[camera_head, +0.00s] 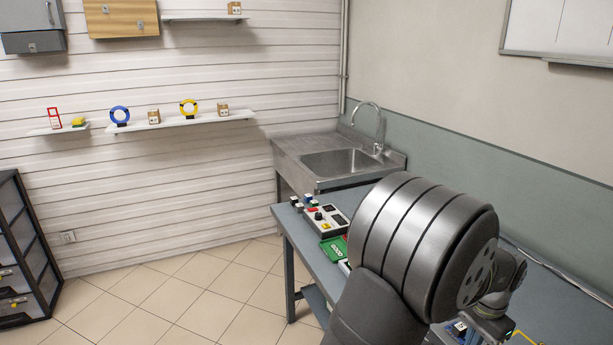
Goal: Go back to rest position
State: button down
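My own grey arm fills the lower right of the head view, with a large ribbed joint in front of the workbench (305,255). The arm bends away behind that joint toward the lower right. My gripper's fingers do not show, so I cannot see whether it holds anything. No coolant hose can be made out clearly. A thin yellow line (524,337) shows at the bottom right edge, too small to identify.
A control box (327,219) and a green tray (333,249) are on the bench, partly near my arm. A steel sink (345,162) stands behind. Wall shelves (183,121) hold rings and small boxes. The tiled floor (180,295) at left is clear, beside a dark drawer rack (22,250).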

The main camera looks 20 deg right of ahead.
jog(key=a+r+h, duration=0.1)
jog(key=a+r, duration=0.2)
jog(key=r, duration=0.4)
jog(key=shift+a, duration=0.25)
